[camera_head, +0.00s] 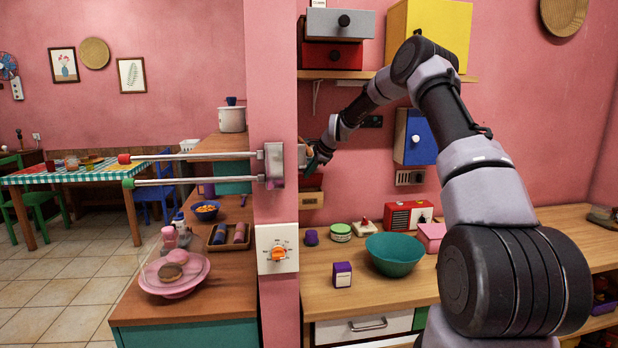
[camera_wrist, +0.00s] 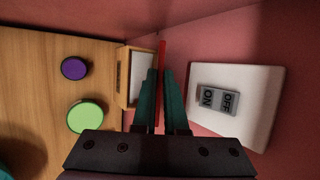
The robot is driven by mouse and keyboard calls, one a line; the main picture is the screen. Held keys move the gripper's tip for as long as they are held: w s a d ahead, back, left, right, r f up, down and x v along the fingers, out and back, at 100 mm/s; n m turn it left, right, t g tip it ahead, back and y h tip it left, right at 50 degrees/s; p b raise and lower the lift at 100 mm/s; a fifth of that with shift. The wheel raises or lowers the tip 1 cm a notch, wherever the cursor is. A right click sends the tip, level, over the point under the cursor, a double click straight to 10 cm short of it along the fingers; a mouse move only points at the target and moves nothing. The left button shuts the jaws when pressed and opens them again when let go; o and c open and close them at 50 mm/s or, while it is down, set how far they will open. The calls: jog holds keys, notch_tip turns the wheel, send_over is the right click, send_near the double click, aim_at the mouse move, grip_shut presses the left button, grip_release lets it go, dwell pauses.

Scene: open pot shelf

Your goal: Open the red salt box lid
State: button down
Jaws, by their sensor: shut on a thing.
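The salt box is a small wooden box on the pink wall, partly hidden behind the pillar in the head view (camera_head: 311,198). In the wrist view the box (camera_wrist: 123,78) shows its wooden rim and a pale inside, so it stands at least partly open. Its red lid (camera_wrist: 162,55) is seen edge-on, standing up from the box on the side toward the wall. My gripper (camera_wrist: 162,78) is shut on the lid, with one dark green finger on each side. In the head view my gripper (camera_head: 321,155) is small beside the pillar.
A white switch plate (camera_wrist: 268,85) marked ON and OFF is close to the right of my fingers. Below on the wooden counter are a purple-lidded jar (camera_head: 310,237), a green-lidded jar (camera_head: 341,232) and a green bowl (camera_head: 394,255). A blue-doored cabinet (camera_head: 414,137) hangs right of my forearm.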

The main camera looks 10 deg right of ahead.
jog(key=shift+w+d+r+g, duration=0.1)
jog(key=shift+w+r+g, duration=0.15)
jog(key=shift+w+g, duration=0.55)
jog(key=shift+s, duration=0.15)
jog(key=c, duration=1)
grip_release()
jog(key=shift+f, duration=0.1)
jog(key=shift+o, duration=0.2)
jog(key=shift+r, duration=0.2)
jog(key=v, duration=0.7)
jog(key=shift+r, duration=0.15)
